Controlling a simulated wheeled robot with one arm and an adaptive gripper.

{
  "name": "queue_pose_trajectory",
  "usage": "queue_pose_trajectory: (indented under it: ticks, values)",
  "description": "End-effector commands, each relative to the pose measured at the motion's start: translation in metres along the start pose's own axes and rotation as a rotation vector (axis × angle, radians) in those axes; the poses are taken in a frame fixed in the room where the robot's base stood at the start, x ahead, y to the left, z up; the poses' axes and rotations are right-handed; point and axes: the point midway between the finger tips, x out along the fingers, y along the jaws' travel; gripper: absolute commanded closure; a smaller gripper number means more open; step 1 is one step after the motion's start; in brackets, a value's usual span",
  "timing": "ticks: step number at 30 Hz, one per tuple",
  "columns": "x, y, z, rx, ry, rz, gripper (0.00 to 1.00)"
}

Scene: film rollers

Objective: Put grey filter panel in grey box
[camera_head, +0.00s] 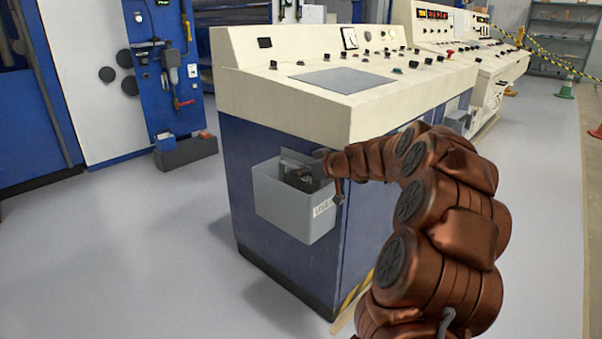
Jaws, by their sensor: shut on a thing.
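A grey box (288,212) with a white label is fixed to the blue side of the console. My gripper (317,170) is at the open top of the box, by its right rear side. It is shut on the grey filter panel (293,157), a thin grey sheet that stands up at the mouth of the box. The panel's lower part is hard to make out among dark shapes inside the box. I cannot tell whether the panel touches the box. The fingertips are small and partly hidden.
The cream control console (350,105) with knobs and a dial overhangs the box closely. A dark grey bin (186,152) stands on the floor by the blue tool panel (162,75). The floor (150,250) to the left is clear.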

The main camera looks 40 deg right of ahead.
Motion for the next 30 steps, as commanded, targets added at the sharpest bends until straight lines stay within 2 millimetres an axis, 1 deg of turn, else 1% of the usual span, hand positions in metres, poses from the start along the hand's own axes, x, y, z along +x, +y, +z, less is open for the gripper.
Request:
queue_pose_trajectory:
  ticks: [30]
  values:
    - [0.005, 0.0, 0.01, 0.0, 0.001, 0.0, 1.0]
